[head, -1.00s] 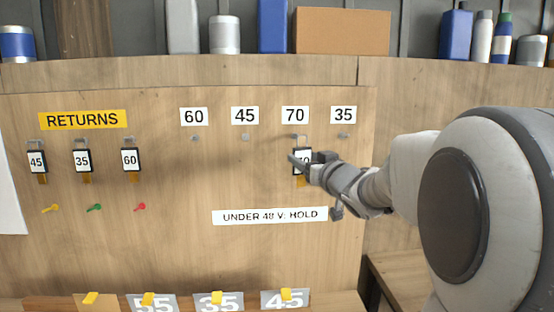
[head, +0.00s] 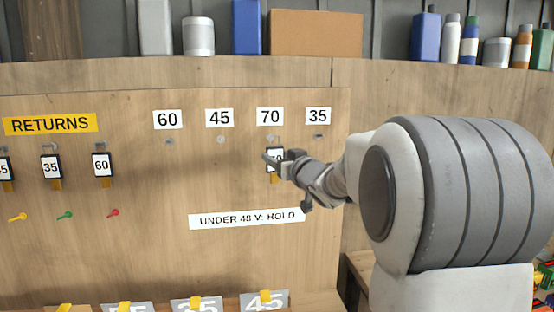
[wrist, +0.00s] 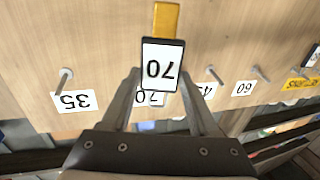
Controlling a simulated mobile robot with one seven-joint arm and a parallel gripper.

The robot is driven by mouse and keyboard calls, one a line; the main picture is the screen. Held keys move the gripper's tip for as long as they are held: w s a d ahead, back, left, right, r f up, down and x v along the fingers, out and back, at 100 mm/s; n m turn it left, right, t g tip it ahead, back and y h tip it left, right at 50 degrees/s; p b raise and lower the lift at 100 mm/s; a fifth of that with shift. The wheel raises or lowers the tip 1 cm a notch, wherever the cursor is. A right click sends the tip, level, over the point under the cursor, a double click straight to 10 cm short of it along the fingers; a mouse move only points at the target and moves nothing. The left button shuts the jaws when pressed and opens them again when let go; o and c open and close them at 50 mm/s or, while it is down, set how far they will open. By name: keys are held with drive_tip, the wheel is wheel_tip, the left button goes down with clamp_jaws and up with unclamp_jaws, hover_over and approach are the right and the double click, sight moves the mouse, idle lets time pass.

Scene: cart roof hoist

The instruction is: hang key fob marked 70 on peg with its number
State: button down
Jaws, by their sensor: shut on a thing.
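The key fob marked 70 (head: 275,153) is a dark-framed white tag with a yellow end. It hangs upright in front of the board, just below the 70 label (head: 270,118). My gripper (head: 270,158) is shut on it from the right. In the wrist view the fob (wrist: 161,66) appears upside down between the fingers (wrist: 160,82) and partly covers the 70 label (wrist: 143,98). The 70 peg is mostly hidden by the fob and its loop, so I cannot tell whether the loop is around it.
Pegs for 60 (head: 168,142), 45 (head: 220,140) and 35 (head: 319,136) are bare. Fobs 35 (head: 51,168) and 60 (head: 102,166) hang under the RETURNS sign (head: 48,124). A "UNDER 48 V: HOLD" strip (head: 247,219) lies below. Bottles and a box (head: 316,32) stand above.

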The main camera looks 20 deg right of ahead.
sight(279, 156)
drive_tip(key=shift+w+d+f, duration=0.1)
drive_tip(key=shift+w+d, duration=0.1)
drive_tip(key=shift+w, duration=0.7)
drive_tip(key=shift+w+d, duration=0.15)
drive_tip(key=shift+w, duration=0.7)
drive_tip(key=shift+w+d+f+p, duration=0.1)
drive_tip(key=shift+w+p, duration=0.15)
drive_tip(key=shift+w, duration=0.2)
drive_tip(key=shift+w+d+f+p, duration=0.1)
drive_tip(key=shift+w+p, duration=0.15)
drive_tip(key=shift+w, duration=0.15)
drive_tip(key=shift+c, duration=0.3)
unclamp_jaws()
